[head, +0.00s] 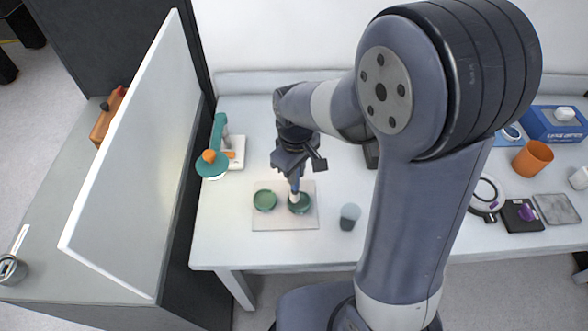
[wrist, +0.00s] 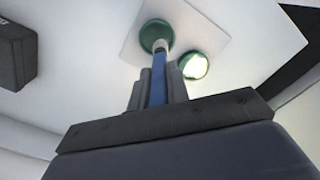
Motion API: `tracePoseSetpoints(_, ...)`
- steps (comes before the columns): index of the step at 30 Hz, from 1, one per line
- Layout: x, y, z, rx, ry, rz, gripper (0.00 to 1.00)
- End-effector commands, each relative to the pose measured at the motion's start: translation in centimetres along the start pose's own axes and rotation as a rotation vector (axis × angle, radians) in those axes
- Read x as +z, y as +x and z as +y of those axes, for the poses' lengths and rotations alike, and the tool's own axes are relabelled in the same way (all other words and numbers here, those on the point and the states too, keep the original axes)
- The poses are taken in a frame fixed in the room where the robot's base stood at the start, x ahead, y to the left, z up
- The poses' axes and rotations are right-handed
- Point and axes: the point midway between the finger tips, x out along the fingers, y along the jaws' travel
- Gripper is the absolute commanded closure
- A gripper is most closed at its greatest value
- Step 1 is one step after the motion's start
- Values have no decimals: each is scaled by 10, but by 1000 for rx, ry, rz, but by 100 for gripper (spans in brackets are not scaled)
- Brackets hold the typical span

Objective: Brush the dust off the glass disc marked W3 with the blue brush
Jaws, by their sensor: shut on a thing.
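My gripper (head: 293,176) is shut on the blue brush (wrist: 158,80), whose handle points down and whose pale head is lowest. The brush head is at the right-hand green-rimmed disc (head: 300,204); in the wrist view it overlaps that disc (wrist: 150,31). I cannot tell whether the bristles touch the glass. A second green-rimmed disc (head: 265,200) lies to its left; in the wrist view it shows a bright reflection (wrist: 194,66). Both are on a pale square plate (head: 284,223). No W3 mark or dust is readable on either disc.
A teal device with an orange knob (head: 209,155) stands left of the plate, beside a tall white panel (head: 130,140). A small grey cup (head: 349,217) stands right of it. An orange cup (head: 533,158) and a blue box (head: 550,124) are far right. The table's front edge is close.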

Motion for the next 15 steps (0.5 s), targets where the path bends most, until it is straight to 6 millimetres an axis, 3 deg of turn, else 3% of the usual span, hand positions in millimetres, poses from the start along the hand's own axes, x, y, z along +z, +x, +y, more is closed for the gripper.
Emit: tracePoseSetpoints(15,12,3,0,0,0,-1,100)
